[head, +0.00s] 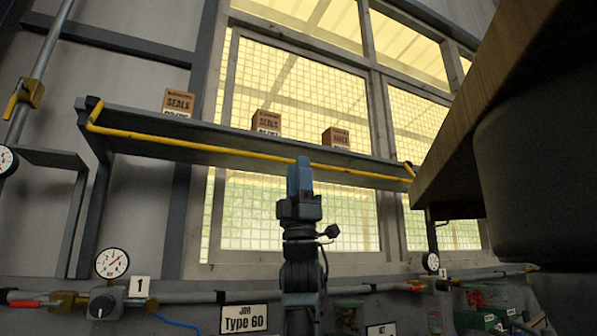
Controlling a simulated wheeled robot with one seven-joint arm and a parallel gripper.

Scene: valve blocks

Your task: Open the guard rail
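The guard rail (225,148) is a thin yellow bar along the front of a dark grey shelf (130,124). Its left end bends up to a dark bracket on the shelf, and its right end meets a small fitting near the shelf's right end. My gripper (304,163) points upward in front of the rail, near the middle of its length. Its blue fingers overlap the bar in the picture and hide a short piece of it. I cannot tell whether they touch the bar or whether the fingers are apart.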

